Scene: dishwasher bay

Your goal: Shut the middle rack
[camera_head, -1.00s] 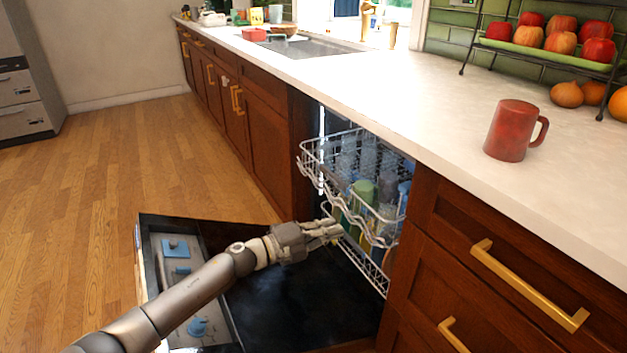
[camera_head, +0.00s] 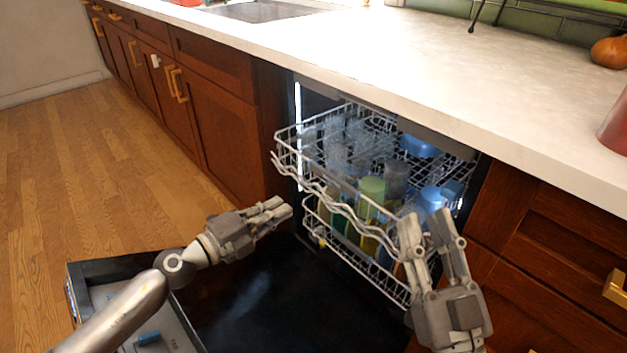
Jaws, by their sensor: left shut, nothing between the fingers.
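The middle rack (camera_head: 318,178) is a white wire rack with a wavy front edge. It sticks out a little from the dishwasher opening under the counter and holds glasses, cups and blue bowls. My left gripper (camera_head: 283,208) is shut and empty, in front of the rack's left part and a little below its front edge; I cannot tell whether it touches. My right gripper (camera_head: 427,222) is in front of the rack's right end, fingers pointing up, with a gap between the fingertips and nothing seen between them. It hides part of the rack's right front corner.
The dishwasher door (camera_head: 255,300) lies open below. A lower rack (camera_head: 350,258) sits beneath the middle rack. The white counter (camera_head: 400,75) overhangs the opening. Wooden cabinets (camera_head: 225,130) flank it, with a drawer handle (camera_head: 615,288) at right. The floor at left is clear.

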